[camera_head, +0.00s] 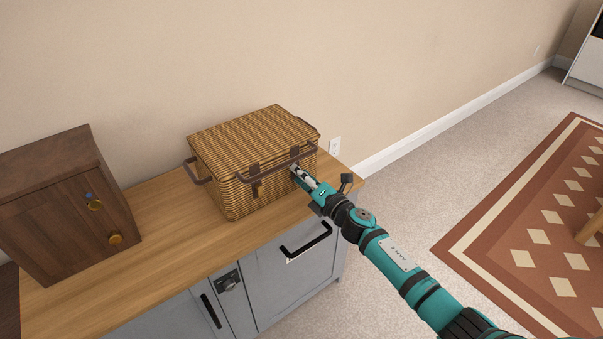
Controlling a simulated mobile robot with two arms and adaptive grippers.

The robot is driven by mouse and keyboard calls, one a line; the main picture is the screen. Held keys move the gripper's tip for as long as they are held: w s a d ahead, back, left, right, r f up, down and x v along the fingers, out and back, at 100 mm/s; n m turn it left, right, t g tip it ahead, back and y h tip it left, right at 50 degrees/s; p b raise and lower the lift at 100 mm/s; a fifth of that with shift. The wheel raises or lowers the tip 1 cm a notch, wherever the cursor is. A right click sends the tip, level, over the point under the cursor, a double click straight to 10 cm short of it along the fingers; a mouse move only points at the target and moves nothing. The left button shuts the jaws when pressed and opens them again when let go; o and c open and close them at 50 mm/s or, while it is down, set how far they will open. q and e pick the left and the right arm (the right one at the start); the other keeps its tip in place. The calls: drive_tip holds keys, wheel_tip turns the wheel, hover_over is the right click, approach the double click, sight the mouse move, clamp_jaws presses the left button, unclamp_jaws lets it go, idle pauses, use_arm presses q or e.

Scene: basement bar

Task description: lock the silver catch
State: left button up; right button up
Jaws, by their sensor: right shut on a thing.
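A brown wicker basket (222,183) with its lid down stands on a wooden counter top. My right gripper (298,172) is at the basket's front right, by the right strap, and is shut on a small part there. Its fingers hide that part, and a silver catch cannot be made out clearly. My left gripper is out of view.
A dark wooden box (60,218) with two brass knobs stands on the counter (165,245) at the left. The grey cabinet (285,280) below has black handles. A wall is close behind the basket. Bare counter lies between box and basket.

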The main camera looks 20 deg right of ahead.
drive_tip(key=m+p, duration=0.1)
drive_tip(key=m, duration=0.2)
drive_tip(key=shift+m, duration=0.3)
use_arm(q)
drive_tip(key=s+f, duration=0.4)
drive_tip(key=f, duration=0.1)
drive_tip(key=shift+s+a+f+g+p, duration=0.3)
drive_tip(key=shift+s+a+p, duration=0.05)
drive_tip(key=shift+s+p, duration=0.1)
use_arm(e)
drive_tip(key=shift+f+m, duration=0.1)
drive_tip(key=shift+m, duration=1.1)
drive_tip(key=o, duration=1.2)
drive_tip(key=shift+c, duration=0.2)
drive_tip(key=v, duration=1.2)
